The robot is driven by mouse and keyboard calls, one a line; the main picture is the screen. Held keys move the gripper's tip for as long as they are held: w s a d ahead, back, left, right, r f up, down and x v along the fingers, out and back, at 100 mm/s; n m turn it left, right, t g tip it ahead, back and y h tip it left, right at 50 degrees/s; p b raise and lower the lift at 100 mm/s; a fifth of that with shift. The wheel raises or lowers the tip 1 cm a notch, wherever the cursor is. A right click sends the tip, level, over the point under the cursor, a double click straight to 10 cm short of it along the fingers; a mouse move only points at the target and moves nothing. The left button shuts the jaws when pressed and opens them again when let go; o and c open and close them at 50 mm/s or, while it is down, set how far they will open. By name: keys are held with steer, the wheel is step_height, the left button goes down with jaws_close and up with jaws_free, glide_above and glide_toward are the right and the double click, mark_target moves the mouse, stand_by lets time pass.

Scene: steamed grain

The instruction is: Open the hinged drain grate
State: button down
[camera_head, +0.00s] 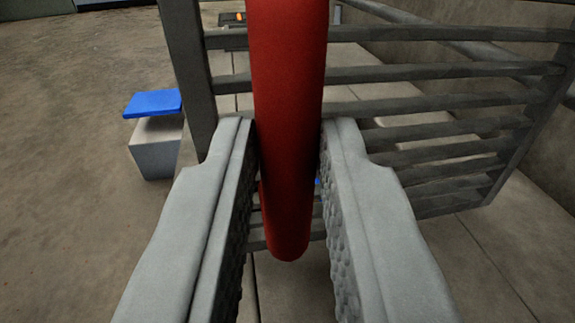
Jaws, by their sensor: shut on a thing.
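The drain grate (440,100) is a dark grey frame of parallel bars. It stands raised at a steep tilt away from the floor, filling the middle and right of the view. A red round bar (288,110), which looks like its handle, runs down the middle in front of the grate. My gripper (287,135) has one grey finger on each side of the red bar and is shut on it. The bar's lower end shows between the fingers. How the bar joins the grate is out of view, and the grate's hinge cannot be made out.
A pale block (157,152) with a blue top (153,103) stands on the floor at the left. A concrete wall (480,45) rises behind the grate at the right. The brown floor (70,220) at the left is clear. A small orange item (239,17) shows at the back.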

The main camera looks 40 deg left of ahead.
steer(key=shift+s+d+f, duration=0.25)
steer(key=shift+d, duration=0.05)
steer(key=shift+t, duration=0.3)
steer(key=c, duration=1.3)
jaws_free()
steer(key=v, duration=1.7)
steer(key=shift+d+f, duration=0.15)
steer(key=shift+d, duration=0.1)
